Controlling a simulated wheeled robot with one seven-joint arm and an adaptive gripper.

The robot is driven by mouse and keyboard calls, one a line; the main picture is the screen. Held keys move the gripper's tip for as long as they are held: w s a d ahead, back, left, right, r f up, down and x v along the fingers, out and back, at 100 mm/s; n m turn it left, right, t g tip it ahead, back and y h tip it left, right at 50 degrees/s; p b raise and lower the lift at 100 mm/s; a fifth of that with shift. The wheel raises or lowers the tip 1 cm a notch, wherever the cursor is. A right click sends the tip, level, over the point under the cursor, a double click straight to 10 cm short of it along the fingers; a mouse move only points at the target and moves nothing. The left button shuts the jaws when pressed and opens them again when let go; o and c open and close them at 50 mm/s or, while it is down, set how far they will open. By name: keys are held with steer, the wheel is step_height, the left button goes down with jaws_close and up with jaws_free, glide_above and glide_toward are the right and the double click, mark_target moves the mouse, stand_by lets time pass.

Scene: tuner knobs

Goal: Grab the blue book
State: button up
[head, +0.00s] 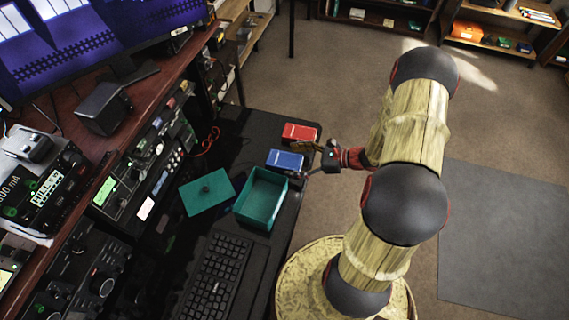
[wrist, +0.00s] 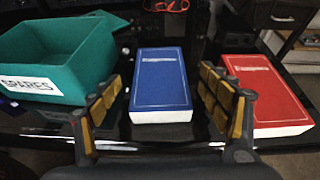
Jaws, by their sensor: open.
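The blue book (wrist: 160,82) lies flat on the black desk, centred ahead of my gripper in the wrist view. In the head view the blue book (head: 285,160) lies near the desk's right edge. My gripper (wrist: 165,112) is open, with one yellow-padded finger to the left and one to the right of the book's near end. The fingers look apart from the book, and nothing is held.
A red book (wrist: 268,95) lies close on the right of the blue one. A green open box (wrist: 75,55) labelled SPARES stands on the left. The floor right of the desk is open.

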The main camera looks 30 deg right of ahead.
steer(key=shift+x, duration=1.05)
steer(key=c, duration=0.4)
steer(key=c, duration=1)
